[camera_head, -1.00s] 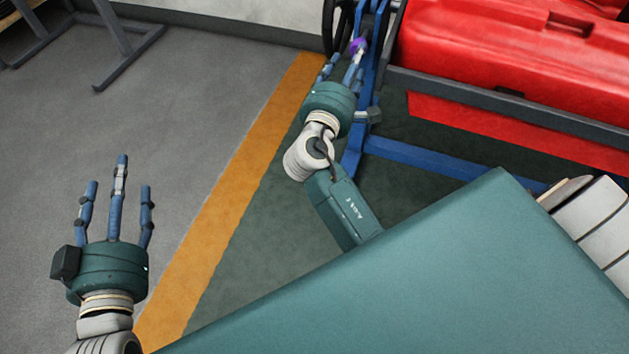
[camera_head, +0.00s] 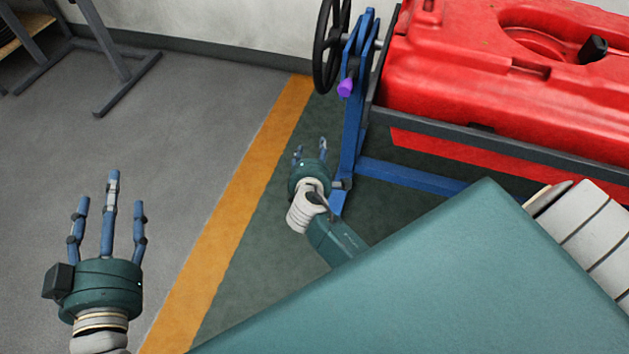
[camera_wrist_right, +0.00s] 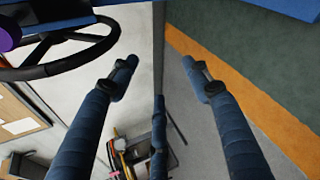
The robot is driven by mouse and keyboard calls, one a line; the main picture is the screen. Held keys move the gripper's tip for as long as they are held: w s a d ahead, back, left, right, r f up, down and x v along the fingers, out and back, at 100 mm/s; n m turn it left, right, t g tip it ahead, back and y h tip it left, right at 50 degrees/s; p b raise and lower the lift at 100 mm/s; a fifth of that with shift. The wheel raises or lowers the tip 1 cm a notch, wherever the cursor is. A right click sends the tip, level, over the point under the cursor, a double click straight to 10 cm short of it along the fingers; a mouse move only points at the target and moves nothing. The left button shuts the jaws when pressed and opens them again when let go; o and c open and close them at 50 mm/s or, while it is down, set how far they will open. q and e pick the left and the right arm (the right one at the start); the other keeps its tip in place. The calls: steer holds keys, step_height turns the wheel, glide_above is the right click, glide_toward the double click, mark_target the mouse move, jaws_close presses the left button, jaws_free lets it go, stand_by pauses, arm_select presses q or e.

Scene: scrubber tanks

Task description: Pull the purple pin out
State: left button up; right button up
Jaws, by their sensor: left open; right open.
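The purple pin (camera_head: 345,88) sits on the blue frame (camera_head: 352,130) of the red tank's stand, just below the black handwheel. A purple piece (camera_wrist_right: 8,38) also shows at the left edge of the right wrist view, partly cut off. My right gripper (camera_head: 311,152) is open and empty, below and to the left of the pin and clear of it. Its spread fingers (camera_wrist_right: 160,85) fill the right wrist view with nothing between them. My left gripper (camera_head: 110,205) is open and empty over the grey floor, far from the pin.
A black handwheel (camera_head: 330,45) stands close above the pin. The red tank (camera_head: 470,70) and its dark rail (camera_head: 480,140) lie to the right. Grey metal legs (camera_head: 120,75) stand at the upper left. The floor around the orange stripe (camera_head: 235,200) is clear.

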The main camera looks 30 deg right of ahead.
steer(key=s+a+f+m+g+y+p, duration=0.1)
steer(key=s+a+f+g+y+p, duration=0.1)
steer(key=s+f, duration=0.5)
steer(key=shift+s+a+f+m+g+y+p, duration=0.35)
steer(key=shift+a+f+y+p, duration=0.25)
steer(key=shift+a+f+p, duration=0.85)
steer(key=shift+d+p, duration=0.35)
steer(key=shift+p, duration=0.15)
